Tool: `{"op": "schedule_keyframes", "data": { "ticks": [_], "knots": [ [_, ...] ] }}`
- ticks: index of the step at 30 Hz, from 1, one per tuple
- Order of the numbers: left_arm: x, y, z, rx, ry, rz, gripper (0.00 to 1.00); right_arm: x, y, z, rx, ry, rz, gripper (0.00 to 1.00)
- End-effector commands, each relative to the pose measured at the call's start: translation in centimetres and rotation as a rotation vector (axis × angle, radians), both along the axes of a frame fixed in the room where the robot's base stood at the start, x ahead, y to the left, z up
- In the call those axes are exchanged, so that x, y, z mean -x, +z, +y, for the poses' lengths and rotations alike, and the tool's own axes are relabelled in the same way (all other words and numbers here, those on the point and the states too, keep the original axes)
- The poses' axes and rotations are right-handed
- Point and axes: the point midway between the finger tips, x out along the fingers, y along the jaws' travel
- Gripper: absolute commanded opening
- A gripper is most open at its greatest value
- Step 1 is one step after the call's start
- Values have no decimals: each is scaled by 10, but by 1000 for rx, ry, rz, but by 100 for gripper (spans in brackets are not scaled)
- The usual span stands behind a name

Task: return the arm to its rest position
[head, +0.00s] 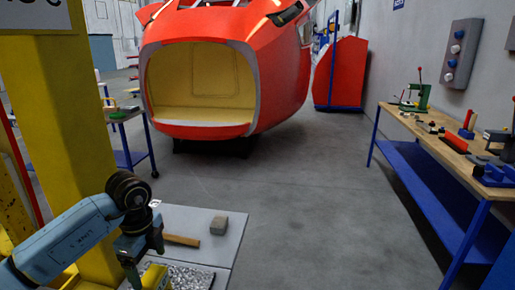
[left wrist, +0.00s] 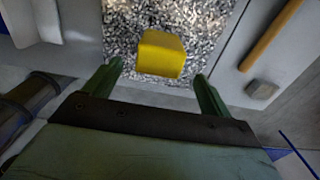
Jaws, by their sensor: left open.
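My left arm (head: 70,240) comes in from the lower left of the head view, over the near end of a grey table. My left gripper (head: 141,262) points down with its green fingers apart. In the left wrist view the gripper (left wrist: 160,85) is open, with nothing between its fingers. A yellow block (left wrist: 161,54) lies beyond the fingertips on a speckled grey surface (left wrist: 200,20). The block also shows in the head view (head: 156,277), beside the gripper and partly cut off. I do not see my right gripper.
A hammer-like tool with a wooden handle (head: 182,240) and grey head (head: 219,225) lies on the grey table (head: 190,215). A yellow pillar (head: 50,110) rises close behind my left arm. A red nosecone (head: 225,70) stands ahead; a workbench (head: 430,125) lines the right. The middle floor is clear.

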Motion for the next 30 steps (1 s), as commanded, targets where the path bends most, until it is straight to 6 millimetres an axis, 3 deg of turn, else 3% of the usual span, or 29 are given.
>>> {"op": "schedule_keyframes", "data": {
  "ticks": [12, 15, 19, 30],
  "knots": [
    [1, -83, 0, -1, 1, 2, 83, 0, 2, 0, 0, 0, 0, 65],
    [-1, -62, 0, -1, -2, -5, 83, 0, 4, 0, 1, 0, 0, 65],
    [-1, -50, 0, -1, -1, -3, 83, 0, 3, 0, 1, 0, 0, 65],
    [0, -44, 0, 0, 0, -1, 83, 0, 3, -1, 1, 0, 0, 65]
  ]
}}
